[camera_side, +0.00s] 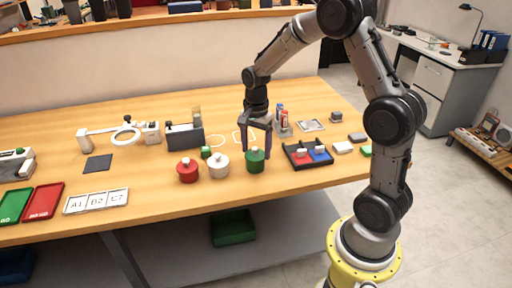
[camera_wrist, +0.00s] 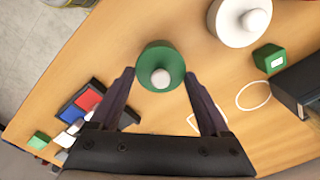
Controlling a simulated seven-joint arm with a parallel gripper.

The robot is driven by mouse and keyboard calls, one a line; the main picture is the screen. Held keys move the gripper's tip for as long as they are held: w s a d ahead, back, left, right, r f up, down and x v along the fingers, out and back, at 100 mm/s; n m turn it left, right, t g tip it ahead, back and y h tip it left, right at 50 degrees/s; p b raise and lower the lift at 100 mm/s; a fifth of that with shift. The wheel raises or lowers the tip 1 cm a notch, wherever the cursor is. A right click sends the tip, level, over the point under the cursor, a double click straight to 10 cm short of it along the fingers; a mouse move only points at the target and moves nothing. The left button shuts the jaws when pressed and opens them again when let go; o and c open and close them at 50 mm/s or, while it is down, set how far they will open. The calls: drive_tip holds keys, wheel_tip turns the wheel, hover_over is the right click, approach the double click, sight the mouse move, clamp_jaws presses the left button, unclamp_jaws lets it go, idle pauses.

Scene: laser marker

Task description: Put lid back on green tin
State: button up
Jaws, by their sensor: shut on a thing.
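The green tin (camera_side: 255,164) stands upright on the wooden table, right of the white tin. The green lid (camera_wrist: 149,60), round with a pale knob, lies in line with the tin's top in both views. It looks on or very close to the tin; I cannot tell whether it is fully seated. My gripper (camera_side: 257,149) points down over the tin. In the wrist view its two dark fingers (camera_wrist: 161,76) stand at either side of the lid, shut on it. The lid hides the tin's opening.
A white tin (camera_side: 219,168) and a red tin (camera_side: 187,173) stand close on the left. A small green block (camera_side: 206,152) and a dark machine (camera_side: 185,138) are behind them. A black tray (camera_side: 292,160) with red and blue compartments is close on the right.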

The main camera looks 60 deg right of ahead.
drive_tip(key=o, duration=1.2)
drive_tip(key=shift+c, duration=0.2)
drive_tip(key=shift+r, duration=3.5)
clamp_jaws()
drive_tip(key=shift+f, duration=0.1)
